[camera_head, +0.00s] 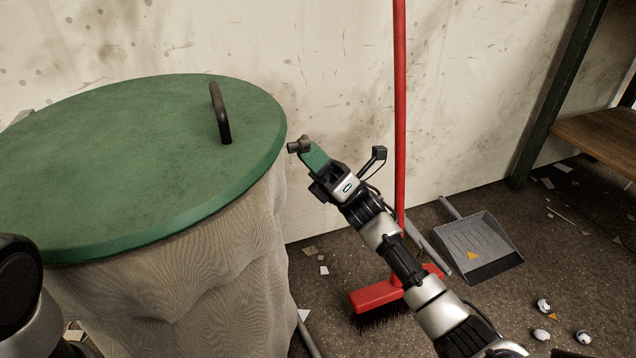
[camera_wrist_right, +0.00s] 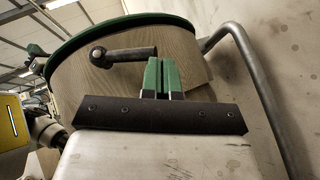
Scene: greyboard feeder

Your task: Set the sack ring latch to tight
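The sack stand has a round green lid (camera_head: 130,150) with a grey-beige sack (camera_head: 200,300) hanging below its rim. The latch lever, a dark bar with a round knob (camera_head: 298,146), stands out beside the lid's right edge. In the right wrist view the latch lever (camera_wrist_right: 125,54) lies roughly level, knob to the left, its other end by my fingertips. My right gripper (camera_head: 310,155) has its green fingers (camera_wrist_right: 162,75) close together, with nothing seen between them. The fingertips are at or very near the lever; contact is unclear. My left arm shows at the lower left, its gripper out of view.
A black handle (camera_head: 220,113) stands on the lid. A red broom (camera_head: 400,110) leans on the wall behind my right arm, with a grey dustpan (camera_head: 478,245) beside it. A grey tube (camera_wrist_right: 258,85) bends down right of the fingers. Scraps litter the floor.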

